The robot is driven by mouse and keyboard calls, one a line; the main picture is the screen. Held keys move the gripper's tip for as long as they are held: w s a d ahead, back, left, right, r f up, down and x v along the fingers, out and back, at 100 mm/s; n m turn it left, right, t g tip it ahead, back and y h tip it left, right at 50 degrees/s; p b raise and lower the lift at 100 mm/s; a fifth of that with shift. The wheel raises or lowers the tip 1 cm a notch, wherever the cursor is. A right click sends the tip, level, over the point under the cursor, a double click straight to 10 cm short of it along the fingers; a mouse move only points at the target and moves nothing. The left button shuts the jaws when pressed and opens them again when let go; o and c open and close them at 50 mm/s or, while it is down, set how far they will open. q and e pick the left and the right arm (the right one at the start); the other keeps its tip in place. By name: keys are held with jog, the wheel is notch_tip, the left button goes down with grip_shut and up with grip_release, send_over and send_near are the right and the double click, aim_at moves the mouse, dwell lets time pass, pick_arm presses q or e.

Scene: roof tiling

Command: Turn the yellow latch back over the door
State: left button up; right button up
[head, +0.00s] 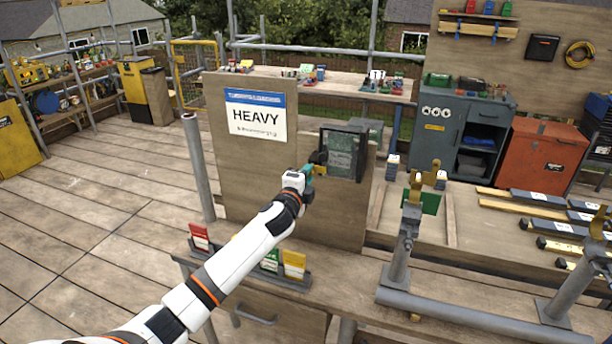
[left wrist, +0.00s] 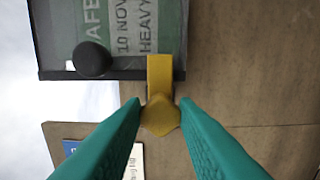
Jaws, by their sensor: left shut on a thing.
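The door (head: 345,152) is a dark-framed panel with a greenish sheet behind it, mounted on an upright wooden board. In the left wrist view the door (left wrist: 120,28) shows part of its lettering and a round black knob (left wrist: 91,59). The yellow latch (left wrist: 160,66) sits at the door's edge, its flat arm overlapping the dark frame in this view. My left gripper (head: 309,172) is at the door's left side. Its teal fingers (left wrist: 160,106) are shut on the latch's wider end. The latch is hard to make out in the head view. My right gripper is out of view.
A HEAVY sign (head: 256,115) is on the same wooden board (head: 225,165), left of the door. Coloured cards (head: 294,264) stand in a rack on the bench below my left arm. Metal posts with brass-coloured clamps (head: 415,187) stand to the right.

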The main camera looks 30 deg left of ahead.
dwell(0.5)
pick_arm(q)
jog(key=o, duration=1)
jog(key=b+v, duration=0.2)
jog(key=v, duration=1)
jog(key=shift+f, duration=0.1)
